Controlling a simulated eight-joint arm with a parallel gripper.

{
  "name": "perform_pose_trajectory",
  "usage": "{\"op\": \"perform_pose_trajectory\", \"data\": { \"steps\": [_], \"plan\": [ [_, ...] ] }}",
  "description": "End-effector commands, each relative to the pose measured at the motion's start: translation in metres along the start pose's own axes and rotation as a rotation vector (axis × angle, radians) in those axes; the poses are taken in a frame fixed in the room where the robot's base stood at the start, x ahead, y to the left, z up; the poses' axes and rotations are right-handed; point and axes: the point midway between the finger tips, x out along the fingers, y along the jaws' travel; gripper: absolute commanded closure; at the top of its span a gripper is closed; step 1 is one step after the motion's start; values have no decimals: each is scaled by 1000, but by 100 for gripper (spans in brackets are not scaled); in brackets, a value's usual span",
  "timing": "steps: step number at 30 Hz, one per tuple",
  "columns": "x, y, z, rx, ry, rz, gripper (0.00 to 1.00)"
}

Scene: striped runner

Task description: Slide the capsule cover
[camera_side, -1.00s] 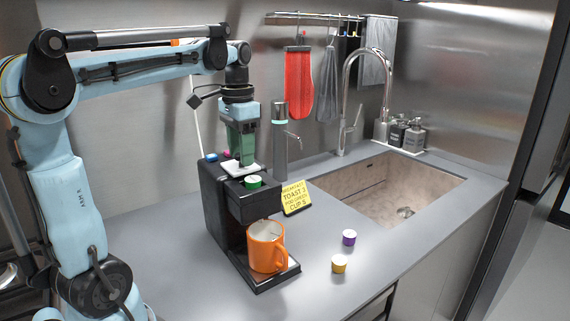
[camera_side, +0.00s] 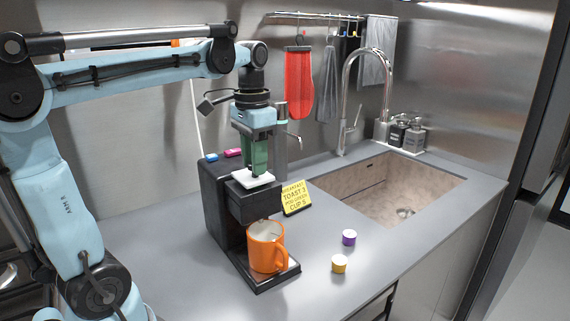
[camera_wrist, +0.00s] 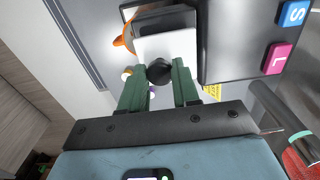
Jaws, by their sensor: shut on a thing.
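The white capsule cover (camera_side: 262,182) lies on top of the black coffee machine (camera_side: 213,190), over the front part. It also shows in the wrist view (camera_wrist: 170,44) with a round black knob (camera_wrist: 159,71). My gripper (camera_side: 254,168) comes down from above, and its green fingers stand on either side of the knob, shut on it. In the wrist view my gripper (camera_wrist: 160,84) has one finger left and one right of the knob. No green capsule shows now; the cover and fingers hide that spot.
An orange mug (camera_side: 264,247) stands on the machine's drip tray. A blue button (camera_side: 211,157) and pink button (camera_side: 233,152) sit on the machine's top. A yellow note (camera_side: 296,198), purple capsule (camera_side: 349,237) and yellow capsule (camera_side: 339,264) are to the right. The sink (camera_side: 390,195) lies beyond.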

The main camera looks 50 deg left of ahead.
Motion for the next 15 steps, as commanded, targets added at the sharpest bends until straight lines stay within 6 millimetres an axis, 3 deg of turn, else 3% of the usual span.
{"op": "perform_pose_trajectory", "data": {
  "steps": [8,9,13,15],
  "plan": [
    [0,5,0,3,1,11,100],
    [0,5,0,3,1,12,68],
    [0,5,0,3,0,11,48],
    [0,4,0,3,0,10,45]
  ]
}}
